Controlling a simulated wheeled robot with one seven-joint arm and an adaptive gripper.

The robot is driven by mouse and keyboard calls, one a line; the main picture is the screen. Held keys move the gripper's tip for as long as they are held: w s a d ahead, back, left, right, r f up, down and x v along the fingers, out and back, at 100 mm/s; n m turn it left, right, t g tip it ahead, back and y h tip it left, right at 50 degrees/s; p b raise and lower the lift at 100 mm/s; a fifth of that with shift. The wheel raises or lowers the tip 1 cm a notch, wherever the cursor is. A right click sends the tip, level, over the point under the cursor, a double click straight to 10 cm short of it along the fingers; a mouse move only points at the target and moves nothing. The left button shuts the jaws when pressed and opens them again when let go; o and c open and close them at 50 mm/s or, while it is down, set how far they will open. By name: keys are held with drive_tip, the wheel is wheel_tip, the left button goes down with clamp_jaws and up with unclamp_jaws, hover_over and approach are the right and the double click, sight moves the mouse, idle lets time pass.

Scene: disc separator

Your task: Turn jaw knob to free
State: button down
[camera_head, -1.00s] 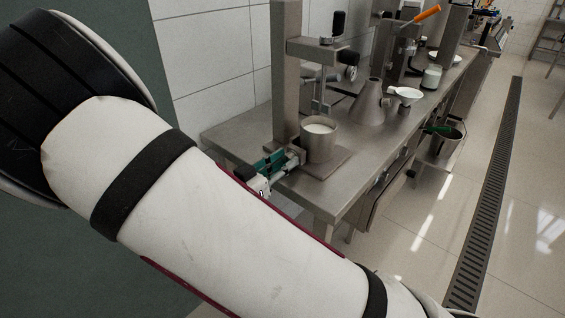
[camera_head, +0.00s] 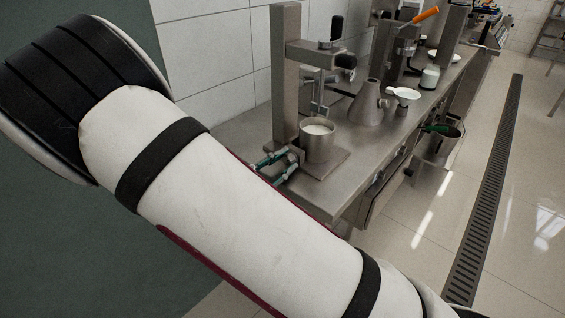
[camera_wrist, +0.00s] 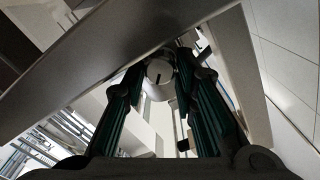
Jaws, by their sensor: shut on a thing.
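In the wrist view the jaw knob (camera_wrist: 159,72) is a pale round knob with a short dark mark on its face, between the two dark green fingers. My gripper (camera_wrist: 160,78) is shut on it, one finger on each side. In the head view my gripper (camera_head: 279,161) is at the left of the metal cup (camera_head: 317,143), low beside the steel column (camera_head: 286,75). The knob is hard to make out there. The cup holds something white and stands upright on a base plate (camera_head: 328,166).
The steel bench (camera_head: 345,185) runs to the back right. A conical flask (camera_head: 369,103), a white funnel (camera_head: 404,93) and a jar (camera_head: 430,77) stand farther along. An arm with a black handle (camera_head: 336,27) overhangs the cup. Tiled wall lies behind.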

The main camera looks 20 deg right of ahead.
drive_tip(key=shift+m, duration=0.8)
drive_tip(key=c, duration=1.3)
unclamp_jaws()
